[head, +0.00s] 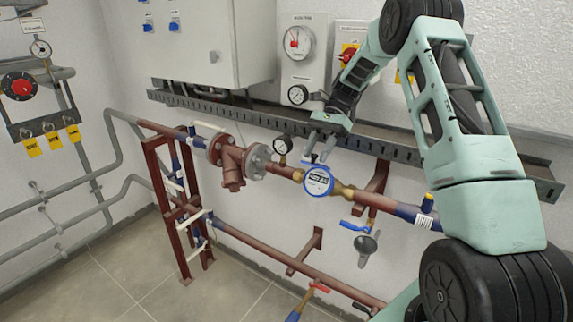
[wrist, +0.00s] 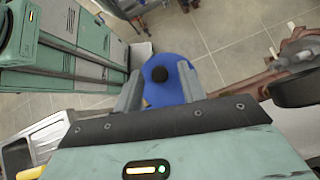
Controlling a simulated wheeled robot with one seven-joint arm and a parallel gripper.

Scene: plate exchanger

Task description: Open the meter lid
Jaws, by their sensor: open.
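The water meter (head: 318,181) sits in the pipe run at the middle of the head view. It has a blue rim and a white face with dark markings. My gripper (head: 317,153) is just above the meter, fingers pointing down. In the wrist view my gripper (wrist: 161,88) is open, with a finger on either side of a rounded blue part (wrist: 178,82) of the meter.
A pressure gauge (head: 283,145) stands on the pipe left of the meter. A blue-handled valve (head: 354,226) is below right. A grey cable tray (head: 233,117) runs along the wall behind my gripper. Open tiled floor (head: 120,275) lies at lower left.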

